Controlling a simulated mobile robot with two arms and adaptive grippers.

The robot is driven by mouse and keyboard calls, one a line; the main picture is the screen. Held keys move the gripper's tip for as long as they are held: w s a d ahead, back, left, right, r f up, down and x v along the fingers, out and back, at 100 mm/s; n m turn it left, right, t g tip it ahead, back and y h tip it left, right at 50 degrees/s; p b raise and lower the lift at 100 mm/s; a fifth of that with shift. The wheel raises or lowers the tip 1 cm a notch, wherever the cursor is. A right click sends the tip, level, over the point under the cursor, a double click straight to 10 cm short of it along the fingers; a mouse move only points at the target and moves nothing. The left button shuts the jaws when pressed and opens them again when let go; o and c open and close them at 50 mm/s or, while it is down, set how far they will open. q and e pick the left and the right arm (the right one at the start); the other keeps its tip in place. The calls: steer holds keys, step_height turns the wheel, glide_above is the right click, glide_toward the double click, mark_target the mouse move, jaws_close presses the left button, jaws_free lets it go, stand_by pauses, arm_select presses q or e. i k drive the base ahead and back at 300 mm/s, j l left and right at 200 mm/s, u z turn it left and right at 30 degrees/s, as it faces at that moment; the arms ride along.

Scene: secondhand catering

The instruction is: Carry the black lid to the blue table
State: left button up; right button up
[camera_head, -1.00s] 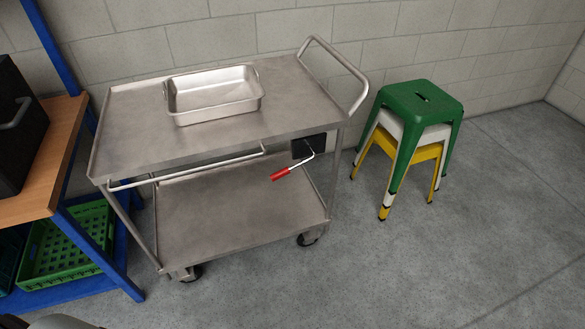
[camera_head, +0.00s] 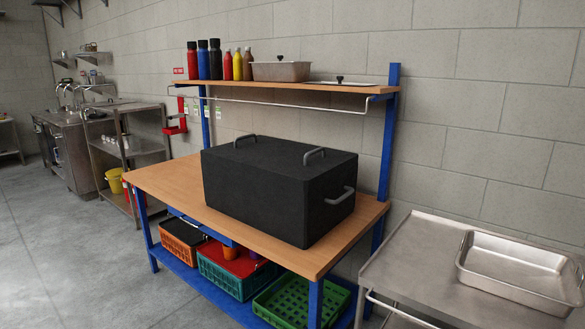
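The blue table (camera_head: 160,182) is a blue-framed bench with a wooden top, in the middle of the head view. A large black box (camera_head: 255,190) stands on it. Two grey handles sit on its flat black top (camera_head: 280,156) and one on its right side. I cannot tell whether that top is a separate lid. No loose black lid is clearly identifiable. A dark patch by the crates underneath is too small to tell. Neither of my grippers is in view.
Bottles and a steel pan (camera_head: 281,71) stand on the table's upper shelf (camera_head: 225,86). Crates, including a green one (camera_head: 300,302), lie below. A steel trolley (camera_head: 405,265) with a tray (camera_head: 515,268) stands at right. The floor (camera_head: 70,255) is clear at left.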

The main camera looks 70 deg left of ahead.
mark_target(185, 171)
steer(key=u, duration=2.35)
steer(key=z, duration=0.2)
steer(key=i+j+z, duration=0.25)
steer(key=j+z, duration=0.25)
steer(key=j, duration=0.2)
steer(key=j+z, duration=0.25)
steer(key=j, duration=0.15)
steer(key=i, duration=0.05)
